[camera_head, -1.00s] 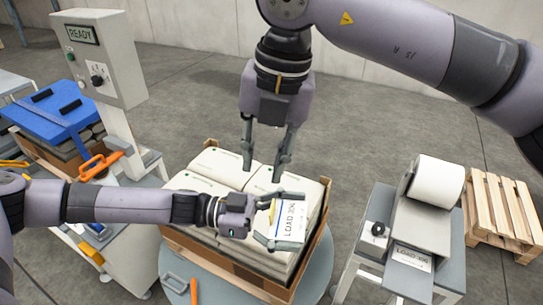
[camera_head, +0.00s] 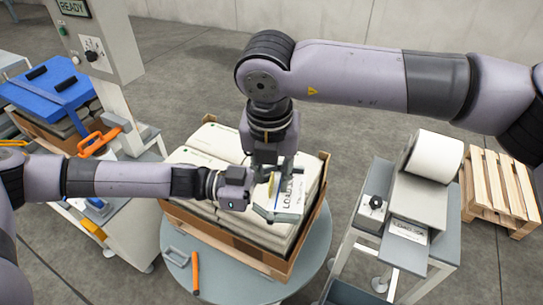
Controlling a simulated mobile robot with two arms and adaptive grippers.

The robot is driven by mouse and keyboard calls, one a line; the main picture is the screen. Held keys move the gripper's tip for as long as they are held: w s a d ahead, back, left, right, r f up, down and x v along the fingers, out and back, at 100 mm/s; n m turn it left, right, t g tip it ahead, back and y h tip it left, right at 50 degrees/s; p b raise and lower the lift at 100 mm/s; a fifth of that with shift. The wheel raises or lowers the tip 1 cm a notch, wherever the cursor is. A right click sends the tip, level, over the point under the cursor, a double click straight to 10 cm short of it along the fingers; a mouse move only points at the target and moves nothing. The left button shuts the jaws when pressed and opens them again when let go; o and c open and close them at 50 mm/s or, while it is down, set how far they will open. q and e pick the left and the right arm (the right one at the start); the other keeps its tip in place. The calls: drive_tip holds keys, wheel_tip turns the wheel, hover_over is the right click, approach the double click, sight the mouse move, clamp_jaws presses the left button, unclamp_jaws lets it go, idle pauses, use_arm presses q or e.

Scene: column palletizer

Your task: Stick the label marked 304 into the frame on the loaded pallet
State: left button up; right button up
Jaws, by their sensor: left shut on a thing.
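A white label (camera_head: 290,198) with dark "LOAD 30…" print is held in front of the sacks; its last digit is not readable. My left gripper (camera_head: 276,195) is shut on it from the left. My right gripper (camera_head: 271,172) points down at the label's upper part; the overlap hides whether its fingers are open or shut. The loaded pallet (camera_head: 225,248) has a brown rim around stacked white sacks (camera_head: 215,142). I cannot make out a label frame on it.
A grey turntable (camera_head: 225,285) carries the load, with an orange handle (camera_head: 195,272) at its front. A label printer (camera_head: 420,190) at right shows another printed label (camera_head: 408,230). A wooden pallet (camera_head: 500,190) lies behind it. A control post (camera_head: 95,50) stands left.

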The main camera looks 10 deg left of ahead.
drive_tip(key=shift+f, duration=0.45)
drive_tip(key=shift+c, duration=0.2)
clamp_jaws()
use_arm(q)
drive_tip(key=o, duration=1.7)
drive_tip(key=shift+a, duration=0.15)
